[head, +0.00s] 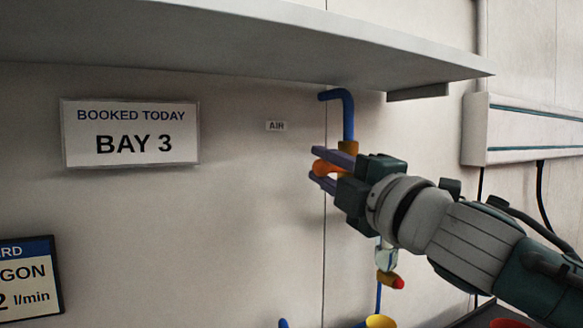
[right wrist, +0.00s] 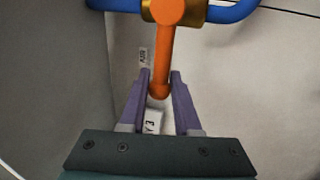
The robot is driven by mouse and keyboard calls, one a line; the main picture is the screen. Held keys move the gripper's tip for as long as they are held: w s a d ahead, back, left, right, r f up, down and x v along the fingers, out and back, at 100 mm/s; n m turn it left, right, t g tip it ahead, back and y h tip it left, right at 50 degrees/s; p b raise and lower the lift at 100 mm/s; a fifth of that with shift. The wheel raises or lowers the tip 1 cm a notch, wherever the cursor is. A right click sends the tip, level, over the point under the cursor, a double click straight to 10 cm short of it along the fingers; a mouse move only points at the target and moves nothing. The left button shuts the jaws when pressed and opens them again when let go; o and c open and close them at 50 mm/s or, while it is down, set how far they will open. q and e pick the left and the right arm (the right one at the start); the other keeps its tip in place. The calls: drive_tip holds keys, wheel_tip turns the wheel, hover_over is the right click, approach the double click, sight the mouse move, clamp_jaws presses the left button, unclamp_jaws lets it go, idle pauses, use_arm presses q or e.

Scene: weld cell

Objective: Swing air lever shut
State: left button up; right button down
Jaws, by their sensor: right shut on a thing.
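The air lever (head: 322,168) is an orange handle on a brass valve (head: 347,147) in the blue pipe (head: 348,115), below the shelf, by the small AIR label (head: 276,126). My right gripper (head: 314,165) reaches in from the right, with its purple fingers above and below the lever, shut on it. In the right wrist view the lever (right wrist: 164,65) stands crosswise to the pipe (right wrist: 230,12), its rounded end between the fingertips (right wrist: 160,75). My gripper hides the pipe below the valve in the head view. My left gripper is not in view.
A grey shelf (head: 250,42) overhangs the valve. A clear fitting with a red tip (head: 398,282) hangs below my gripper, above a yellow object (head: 380,321). A white wall box (head: 520,130) is at the right. The wall left of the lever is free, with a BAY 3 sign (head: 130,132).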

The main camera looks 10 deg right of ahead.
drive_tip(key=shift+f, duration=0.1)
idle(0.3)
drive_tip(key=c, duration=0.8)
unclamp_jaws()
drive_tip(key=b+v, duration=0.2)
drive_tip(key=v, duration=0.8)
